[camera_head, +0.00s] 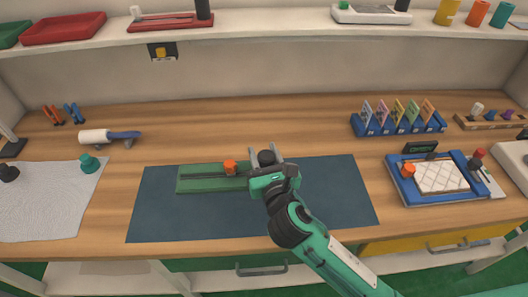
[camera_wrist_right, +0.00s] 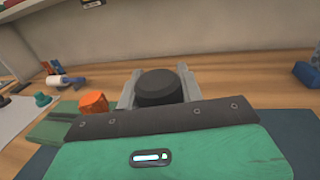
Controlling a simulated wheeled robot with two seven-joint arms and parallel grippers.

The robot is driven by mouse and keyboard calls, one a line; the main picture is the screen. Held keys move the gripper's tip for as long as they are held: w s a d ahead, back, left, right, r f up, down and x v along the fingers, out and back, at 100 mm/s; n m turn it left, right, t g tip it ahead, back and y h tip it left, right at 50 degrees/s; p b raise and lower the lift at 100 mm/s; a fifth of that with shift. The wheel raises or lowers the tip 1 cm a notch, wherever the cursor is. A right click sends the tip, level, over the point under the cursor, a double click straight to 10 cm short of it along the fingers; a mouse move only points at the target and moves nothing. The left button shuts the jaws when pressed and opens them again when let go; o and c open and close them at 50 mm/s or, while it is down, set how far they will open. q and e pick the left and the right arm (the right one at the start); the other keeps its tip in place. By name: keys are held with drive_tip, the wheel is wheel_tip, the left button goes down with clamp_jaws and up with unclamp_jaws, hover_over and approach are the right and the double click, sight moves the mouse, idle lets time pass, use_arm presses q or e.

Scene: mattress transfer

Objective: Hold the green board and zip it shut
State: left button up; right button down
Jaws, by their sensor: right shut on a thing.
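The green board (camera_head: 205,179) lies flat on the dark blue mat (camera_head: 340,188), with a dark track running along its middle. An orange block (camera_head: 230,167) stands on the track. It also shows in the right wrist view (camera_wrist_right: 94,103), left of the fingers. My right gripper (camera_head: 267,158) is over the right end of the board and shut on a black round knob (camera_wrist_right: 158,87), one finger on each side of it. The gripper body hides the board's right end. My left gripper is in neither view.
A blue tray (camera_head: 400,190) with a white quilted pad stands at the right. A blue rack (camera_head: 398,128) with several colored cards is behind it. A grey cloth (camera_head: 45,215) and a white roller (camera_head: 95,136) lie at the left. The mat's right part is clear.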

drive_tip(key=shift+f+b, duration=1.3)
drive_tip(key=shift+f, duration=1.1)
drive_tip(key=shift+f+b, duration=0.6)
drive_tip(key=shift+f, duration=0.4)
drive_tip(key=shift+f+b, duration=0.85)
drive_tip(key=shift+f, duration=0.6)
drive_tip(key=shift+f+b, duration=0.55)
drive_tip(key=shift+f, duration=0.3)
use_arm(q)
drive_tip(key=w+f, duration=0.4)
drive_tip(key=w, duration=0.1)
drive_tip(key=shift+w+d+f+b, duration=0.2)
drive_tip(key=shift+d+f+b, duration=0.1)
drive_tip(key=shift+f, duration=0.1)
use_arm(e)
drive_tip(key=shift+f, duration=0.5)
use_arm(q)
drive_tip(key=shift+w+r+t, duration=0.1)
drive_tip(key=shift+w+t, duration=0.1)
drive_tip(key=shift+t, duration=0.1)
